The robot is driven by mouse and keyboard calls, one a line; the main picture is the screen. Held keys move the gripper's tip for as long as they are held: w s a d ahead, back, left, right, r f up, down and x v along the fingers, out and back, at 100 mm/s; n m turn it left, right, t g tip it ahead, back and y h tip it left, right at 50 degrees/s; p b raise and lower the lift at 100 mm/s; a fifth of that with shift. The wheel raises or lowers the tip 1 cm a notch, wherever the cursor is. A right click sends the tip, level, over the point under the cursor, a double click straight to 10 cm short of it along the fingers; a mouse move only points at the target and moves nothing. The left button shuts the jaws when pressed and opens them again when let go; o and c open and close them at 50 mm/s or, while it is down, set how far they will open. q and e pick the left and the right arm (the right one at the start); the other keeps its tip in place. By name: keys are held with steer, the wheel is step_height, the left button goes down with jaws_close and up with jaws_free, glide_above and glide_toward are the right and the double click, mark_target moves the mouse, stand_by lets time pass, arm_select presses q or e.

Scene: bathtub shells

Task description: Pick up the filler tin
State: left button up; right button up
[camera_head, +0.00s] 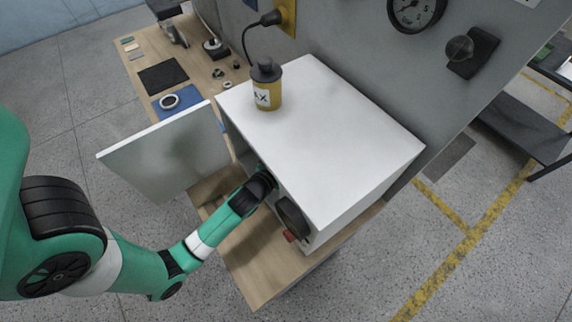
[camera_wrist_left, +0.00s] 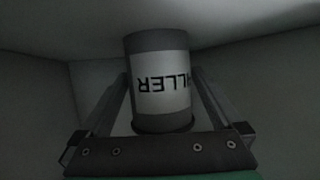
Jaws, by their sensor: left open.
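The filler tin (camera_wrist_left: 160,50) is a grey cylinder with a white label that reads "LLER", upside down in the left wrist view. It is inside the white cabinet and cannot be seen in the head view. My left gripper (camera_wrist_left: 162,82) is open, with one finger on each side of the tin; I cannot tell whether either finger touches it. In the head view my left arm reaches into the cabinet's open front, which hides the fingers. My right gripper is not in view.
The white cabinet (camera_head: 325,135) stands on a wooden bench (camera_head: 262,270), its door (camera_head: 165,155) swung open to the left of my arm. A dark round object (camera_head: 292,217) is at the cabinet's front right.

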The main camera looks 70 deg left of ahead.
arm_select(q)
steer(key=shift+x, duration=1.25)
steer(key=shift+r, duration=0.1)
jaws_close()
steer(key=shift+s+d+r, duration=0.1)
steer(key=shift+s+r, duration=0.15)
steer(key=shift+r, duration=0.35)
step_height(320, 180, up, 6)
steer(key=shift+f+p, duration=0.15)
steer(key=shift+p, duration=1.05)
steer(key=s+d+b, duration=0.1)
steer(key=s+d, duration=0.1)
steer(key=s, duration=0.7)
steer(key=s+d+b, duration=0.1)
steer(key=s+d, duration=0.2)
steer(key=s, duration=0.7)
